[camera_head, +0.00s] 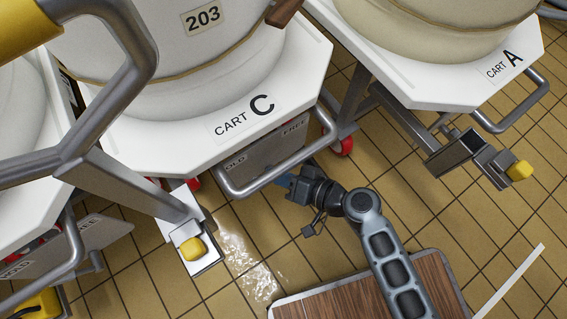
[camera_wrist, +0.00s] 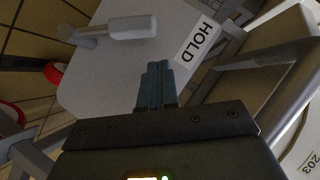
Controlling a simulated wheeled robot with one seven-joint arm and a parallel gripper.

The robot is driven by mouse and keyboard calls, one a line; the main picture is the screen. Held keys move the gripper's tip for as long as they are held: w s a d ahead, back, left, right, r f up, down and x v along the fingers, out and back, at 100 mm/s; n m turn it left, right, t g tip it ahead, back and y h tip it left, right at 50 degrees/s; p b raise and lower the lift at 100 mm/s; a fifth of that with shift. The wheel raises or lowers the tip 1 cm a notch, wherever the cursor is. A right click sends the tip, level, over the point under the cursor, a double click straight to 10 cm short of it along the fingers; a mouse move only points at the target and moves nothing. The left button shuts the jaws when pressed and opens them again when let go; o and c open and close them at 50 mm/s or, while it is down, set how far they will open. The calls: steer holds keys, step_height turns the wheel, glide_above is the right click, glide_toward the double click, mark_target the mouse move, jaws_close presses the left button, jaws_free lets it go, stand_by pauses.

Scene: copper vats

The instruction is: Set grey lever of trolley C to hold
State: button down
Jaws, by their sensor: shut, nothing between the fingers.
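Trolley C (camera_head: 190,135) is a white-topped cart marked CART C, carrying vat 203. Under its top is a grey panel (camera_head: 262,152) with a FREE label (camera_head: 295,124) at its right and a partly hidden HOLD label (camera_head: 236,163) at its left. In the wrist view the grey lever (camera_wrist: 118,29) lies across the panel, its thick grip end towards the HOLD label (camera_wrist: 198,40), with a gap between. I cannot make out the lever in the head view. My gripper (camera_head: 282,181) is shut and empty; its fingertips (camera_wrist: 158,68) are in front of the panel, below and apart from the lever.
A bent tube handle (camera_head: 265,182) runs in front of the panel, close to my gripper. Cart A (camera_head: 450,85) stands at right, another cart (camera_head: 25,215) at left. Yellow pedals (camera_head: 193,248) (camera_head: 519,171) stick out low. Tiled floor between the carts is open.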

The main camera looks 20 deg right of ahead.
steer(key=p+v, duration=0.1)
steer(key=v, duration=0.9)
steer(key=shift+p, duration=0.3)
steer(key=shift+a+r, duration=0.1)
